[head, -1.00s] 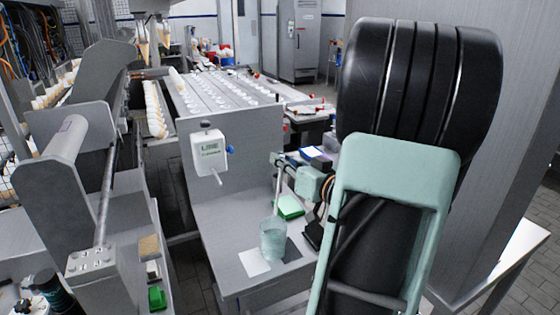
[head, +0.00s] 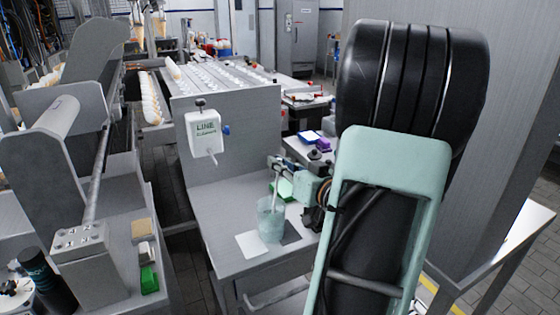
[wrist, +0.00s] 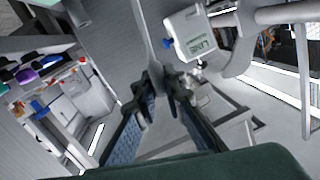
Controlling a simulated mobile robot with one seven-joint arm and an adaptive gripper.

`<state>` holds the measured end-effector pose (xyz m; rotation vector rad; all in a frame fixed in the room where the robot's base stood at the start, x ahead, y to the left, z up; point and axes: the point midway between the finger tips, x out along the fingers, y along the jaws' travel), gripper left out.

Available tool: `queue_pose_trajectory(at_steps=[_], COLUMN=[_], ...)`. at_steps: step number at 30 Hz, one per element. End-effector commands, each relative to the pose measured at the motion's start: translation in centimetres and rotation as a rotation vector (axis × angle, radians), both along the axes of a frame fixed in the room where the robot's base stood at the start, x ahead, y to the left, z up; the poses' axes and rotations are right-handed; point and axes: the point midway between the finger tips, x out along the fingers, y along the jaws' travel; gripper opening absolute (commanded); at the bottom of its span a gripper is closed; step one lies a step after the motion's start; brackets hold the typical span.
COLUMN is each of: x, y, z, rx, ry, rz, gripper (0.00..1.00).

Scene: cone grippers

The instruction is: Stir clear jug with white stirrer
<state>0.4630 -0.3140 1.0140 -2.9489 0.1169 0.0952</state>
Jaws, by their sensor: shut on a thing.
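The clear jug (head: 270,226) stands on the grey bench, tinted pale blue-green, with a white sheet beside it. The white stirrer (head: 274,194) runs steeply down from my gripper (head: 275,164), and its lower end shows within the jug's outline, seemingly inside. My gripper is above the jug, shut on the stirrer's upper part. In the wrist view, my gripper (wrist: 165,88) has its fingertips around a pale shaft, the stirrer (wrist: 150,38), which extends to the top edge. I cannot make out the jug in the wrist view.
A white box labelled LINE (head: 203,133) hangs on the panel behind the jug, its spout pointing down. A green item (head: 283,189) lies behind the jug. The grey bench (head: 212,208) is clear left of the jug. A grey column stands at right.

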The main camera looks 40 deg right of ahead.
Motion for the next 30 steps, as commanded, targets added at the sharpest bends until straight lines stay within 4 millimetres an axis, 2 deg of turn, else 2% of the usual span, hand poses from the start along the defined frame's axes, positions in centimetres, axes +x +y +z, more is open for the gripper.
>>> queue_pose_trajectory(at_steps=[1, 15, 21, 30], x=[0.0, -0.2, -0.3, -0.3], y=[0.1, 0.8, 1.0, 1.0], z=[-0.8, -4.4, -5.0, -5.0], rx=[0.001, 0.002, 0.002, 0.001], ry=[0.001, 0.000, 0.000, 0.000], rz=[0.001, -0.001, 0.000, 0.000], gripper=[0.00, 0.00, 0.00, 0.00])
